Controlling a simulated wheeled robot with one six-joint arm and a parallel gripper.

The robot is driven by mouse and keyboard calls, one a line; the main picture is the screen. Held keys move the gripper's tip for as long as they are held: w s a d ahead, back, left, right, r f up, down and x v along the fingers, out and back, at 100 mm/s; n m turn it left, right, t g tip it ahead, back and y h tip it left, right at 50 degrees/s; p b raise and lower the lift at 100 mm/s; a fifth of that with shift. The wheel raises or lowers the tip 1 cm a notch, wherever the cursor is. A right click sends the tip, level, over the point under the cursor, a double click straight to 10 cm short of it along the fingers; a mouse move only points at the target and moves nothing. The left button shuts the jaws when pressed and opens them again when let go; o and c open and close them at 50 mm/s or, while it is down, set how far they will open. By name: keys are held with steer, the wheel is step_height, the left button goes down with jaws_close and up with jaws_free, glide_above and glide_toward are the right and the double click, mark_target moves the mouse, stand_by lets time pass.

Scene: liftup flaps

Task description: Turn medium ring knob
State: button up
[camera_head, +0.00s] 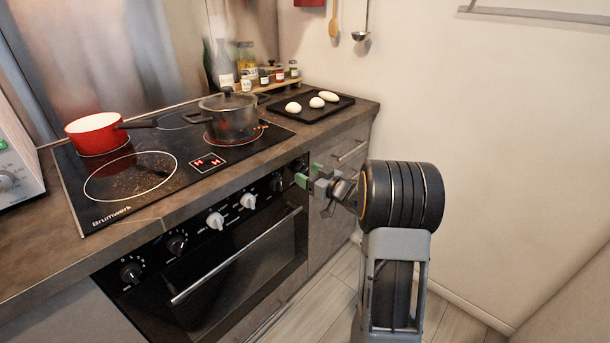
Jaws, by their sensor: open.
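The oven's control panel (195,251) carries a row of knobs along the counter's front edge. A black knob (131,273) and another black knob (177,244) sit at the left. A white knob (215,221) and a second white knob (248,201) sit in the middle. A further black knob (276,184) is near the right end. I cannot tell which one is the medium ring knob. My gripper (308,174), with green fingertips, is open at the panel's right end, to the right of that last black knob. It partly hides the panel there, and contact cannot be judged.
A black cooktop (135,200) holds a red pan (96,133) and a dark lidded pot (231,117). A black tray (335,108) with white items lies at the right. The oven handle (235,256) sticks out below the knobs. Floor is free at the right.

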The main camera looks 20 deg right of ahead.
steer(key=shift+x, duration=0.95)
steer(key=c, duration=0.9)
